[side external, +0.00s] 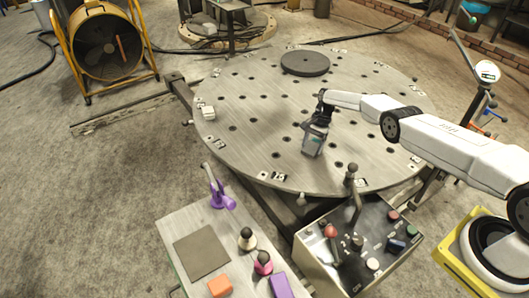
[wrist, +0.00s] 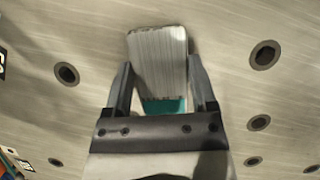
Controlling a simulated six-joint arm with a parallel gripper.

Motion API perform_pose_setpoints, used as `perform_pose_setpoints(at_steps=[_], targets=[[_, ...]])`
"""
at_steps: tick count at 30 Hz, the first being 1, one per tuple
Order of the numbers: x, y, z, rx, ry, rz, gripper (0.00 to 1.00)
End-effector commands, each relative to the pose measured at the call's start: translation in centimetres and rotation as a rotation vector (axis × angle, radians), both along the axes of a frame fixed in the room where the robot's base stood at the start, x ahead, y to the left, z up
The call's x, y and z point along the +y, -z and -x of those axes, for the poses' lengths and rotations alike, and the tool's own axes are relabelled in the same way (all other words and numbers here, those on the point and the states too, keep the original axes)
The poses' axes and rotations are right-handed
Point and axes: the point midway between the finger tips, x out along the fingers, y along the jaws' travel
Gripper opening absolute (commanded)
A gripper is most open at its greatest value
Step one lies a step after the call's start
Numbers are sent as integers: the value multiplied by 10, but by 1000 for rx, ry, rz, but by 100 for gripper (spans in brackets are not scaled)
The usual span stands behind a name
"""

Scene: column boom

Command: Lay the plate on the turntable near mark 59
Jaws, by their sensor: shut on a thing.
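My gripper (side external: 318,122) points down over the front middle of the round grey turntable (side external: 260,130). It is shut on the plate, a small grey metal piece (side external: 313,145). In the wrist view the plate (wrist: 158,62) stands out between the two fingers of my gripper (wrist: 160,88), with a teal patch below it. I cannot tell whether the plate touches the turntable top. Small number labels, such as one at the front rim (side external: 274,178), sit round the edge. They are too small to read, so I cannot tell which is mark 59.
A dark disc (side external: 305,63) lies at the turntable's back. A pale block (side external: 207,112) sits near its left rim. In front stand a bench with knobs and blocks (side external: 215,245) and a control box (side external: 360,245). A yellow fan (side external: 103,45) stands back left. Much of the holed top is clear.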

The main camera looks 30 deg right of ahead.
Motion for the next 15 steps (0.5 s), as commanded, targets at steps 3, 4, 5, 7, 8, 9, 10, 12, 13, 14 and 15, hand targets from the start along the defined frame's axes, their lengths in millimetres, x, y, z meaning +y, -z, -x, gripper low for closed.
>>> perform_pose_setpoints(at_steps=[3, 4, 5, 7, 8, 9, 10, 12, 13, 14, 15], targets=[[0, 1, -1, -3, 0, 1, 0], [0, 1, -1, -2, 0, 0, 0], [0, 1, -1, -2, 0, 0, 0], [0, 1, -1, -2, 1, 0, 0], [0, 1, -1, -2, 1, 0, 0], [0, 0, -1, -2, 1, 0, 0], [0, 0, -1, -2, 1, 0, 0], [0, 2, 0, 0, 0, 0, 95], [0, 2, 0, 0, 0, 0, 100], [0, 2, 0, 0, 0, 0, 100], [0, 2, 0, 0, 0, 0, 100]])
